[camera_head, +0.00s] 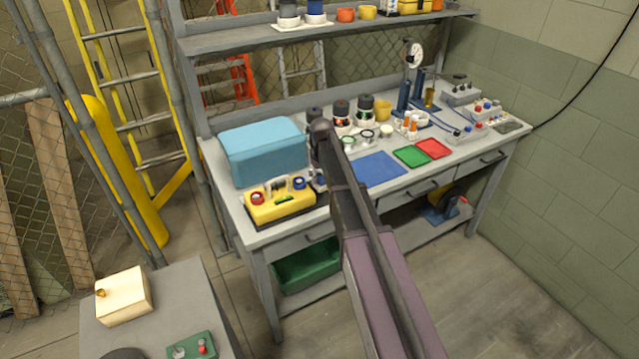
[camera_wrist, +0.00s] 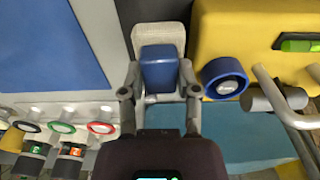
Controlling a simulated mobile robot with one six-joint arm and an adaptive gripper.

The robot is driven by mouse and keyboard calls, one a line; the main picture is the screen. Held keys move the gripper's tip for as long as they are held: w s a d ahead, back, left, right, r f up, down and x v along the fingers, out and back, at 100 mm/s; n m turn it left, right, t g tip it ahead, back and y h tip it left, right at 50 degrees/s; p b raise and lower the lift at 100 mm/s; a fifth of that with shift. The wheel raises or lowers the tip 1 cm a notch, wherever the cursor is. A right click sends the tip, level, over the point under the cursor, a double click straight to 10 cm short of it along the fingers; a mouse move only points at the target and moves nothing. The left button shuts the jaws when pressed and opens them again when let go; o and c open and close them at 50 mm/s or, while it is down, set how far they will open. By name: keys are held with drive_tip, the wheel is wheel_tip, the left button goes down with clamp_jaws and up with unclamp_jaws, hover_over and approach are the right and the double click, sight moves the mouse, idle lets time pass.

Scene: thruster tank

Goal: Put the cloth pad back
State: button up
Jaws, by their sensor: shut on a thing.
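The cloth pad, a pale woven piece (camera_wrist: 146,30) with a blue block (camera_wrist: 160,68) on it, is between the fingers of my gripper (camera_wrist: 159,85) in the wrist view. The fingers are shut on it from both sides. It is over the grey bench strip between the blue mat (camera_wrist: 55,40) and the yellow case (camera_wrist: 225,30). I cannot tell whether it touches the bench. In the head view, my arm hides most of the gripper and pad, beside the yellow case (camera_head: 282,207). A darker grey shape (camera_wrist: 152,10) shows just beyond the pad.
A light blue box (camera_head: 262,150) stands on the bench behind the yellow case. The blue mat (camera_head: 380,169), a green tray (camera_head: 411,157) and a red tray (camera_head: 433,149) lie to the right. Several ringed parts (camera_head: 366,134) stand behind. A shelf (camera_head: 330,31) runs above.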

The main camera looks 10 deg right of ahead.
sight(319, 183)
drive_tip(key=shift+w+a+f, duration=0.1)
drive_tip(key=shift+w, duration=0.55)
wheel_tip(319, 183, down, 4)
drive_tip(key=b, duration=0.3)
drive_tip(key=shift+r+b, duration=0.25)
drive_tip(key=shift+b, duration=0.05)
drive_tip(key=shift+f, duration=0.15)
drive_tip(key=o, duration=0.7)
drive_tip(key=r+p, duration=1.2)
drive_tip(key=shift+s+r, duration=0.15)
drive_tip(key=shift+s, duration=0.2)
idle(0.3)
